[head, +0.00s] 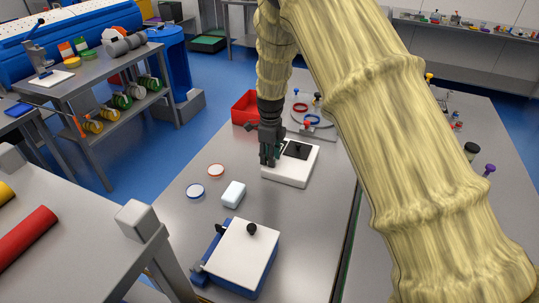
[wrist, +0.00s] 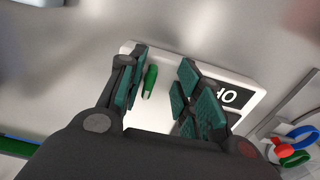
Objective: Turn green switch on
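The green switch (wrist: 150,80) is a small green lever on a white box (wrist: 128,47) in the wrist view. The box also shows in the head view (head: 287,174), lying on the grey table with a black panel on top. Part of the panel's white lettering shows in the wrist view. My gripper (wrist: 164,82) is open over the box, its green-padded fingers on either side of the lever. The lever looks nearer the left finger; I cannot tell whether they touch. In the head view my gripper (head: 269,158) hides the switch.
A red bin (head: 245,106) and a tray with coloured rings (head: 306,108) are behind the box. A white block (head: 233,194), two round lids (head: 195,191) and a blue-and-white clamped box (head: 241,255) are nearer. The table's left side is mostly clear.

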